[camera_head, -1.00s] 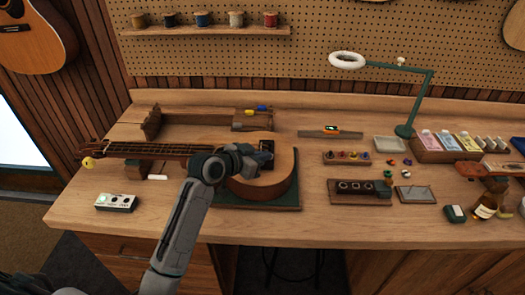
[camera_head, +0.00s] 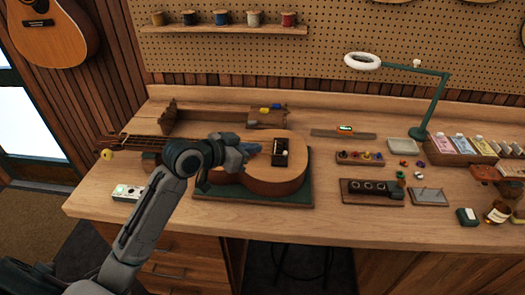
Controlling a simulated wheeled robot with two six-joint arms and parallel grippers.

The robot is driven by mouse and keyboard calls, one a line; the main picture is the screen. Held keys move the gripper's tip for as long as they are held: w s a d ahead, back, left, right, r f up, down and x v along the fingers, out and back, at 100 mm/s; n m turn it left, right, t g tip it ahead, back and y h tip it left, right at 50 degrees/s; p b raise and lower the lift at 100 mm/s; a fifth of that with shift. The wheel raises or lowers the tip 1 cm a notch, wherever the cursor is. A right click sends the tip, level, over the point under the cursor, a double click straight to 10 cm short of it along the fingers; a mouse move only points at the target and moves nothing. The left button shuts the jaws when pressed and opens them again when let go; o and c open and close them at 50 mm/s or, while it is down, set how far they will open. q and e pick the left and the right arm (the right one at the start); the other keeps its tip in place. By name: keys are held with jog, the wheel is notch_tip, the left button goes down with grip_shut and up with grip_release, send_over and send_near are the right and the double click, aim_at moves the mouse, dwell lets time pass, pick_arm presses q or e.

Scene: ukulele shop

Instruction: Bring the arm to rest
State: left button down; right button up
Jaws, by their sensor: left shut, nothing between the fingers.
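My left arm comes in from the lower left. Its gripper (camera_head: 250,149) is shut and empty, over the ukulele's body near the bridge. I cannot tell whether its tips touch the ukulele. The ukulele (camera_head: 283,181) lies face up on a dark green mat (camera_head: 235,198) on the workbench. Its neck points left, and my arm hides part of the neck and body. A small pale piece shows at the bridge (camera_head: 279,156). My right gripper is not in view.
The wooden workbench (camera_head: 345,226) has a cradle (camera_head: 187,123) behind the ukulele and a small tuner-like box (camera_head: 128,192) at the left. Bare wood lies along the front edge.

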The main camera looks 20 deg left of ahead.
pick_arm(q)
jog(key=s+f+n+g+y, duration=0.2)
jog(key=s+f+g+y, duration=0.2)
jog(key=s+f, duration=1.05)
jog(key=s+a+f+n+g+y, duration=0.15)
jog(key=s+f, duration=0.25)
jog(key=s, duration=0.5)
jog(key=s+a+f+n+g+y, duration=0.1)
jog(key=s+f+g+y, duration=0.2)
jog(key=s, duration=0.6)
notch_tip(320, 180, down, 32)
jog(key=w+a+r+g+h+b, duration=0.1)
jog(key=a, duration=0.1)
jog(key=s+a+f+g+b, duration=0.1)
jog(key=s+f, duration=1.8)
jog(key=f, duration=0.2)
jog(key=shift+a+f+n, duration=0.15)
jog(key=shift+a+n, duration=0.1)
jog(key=shift+n, duration=0.1)
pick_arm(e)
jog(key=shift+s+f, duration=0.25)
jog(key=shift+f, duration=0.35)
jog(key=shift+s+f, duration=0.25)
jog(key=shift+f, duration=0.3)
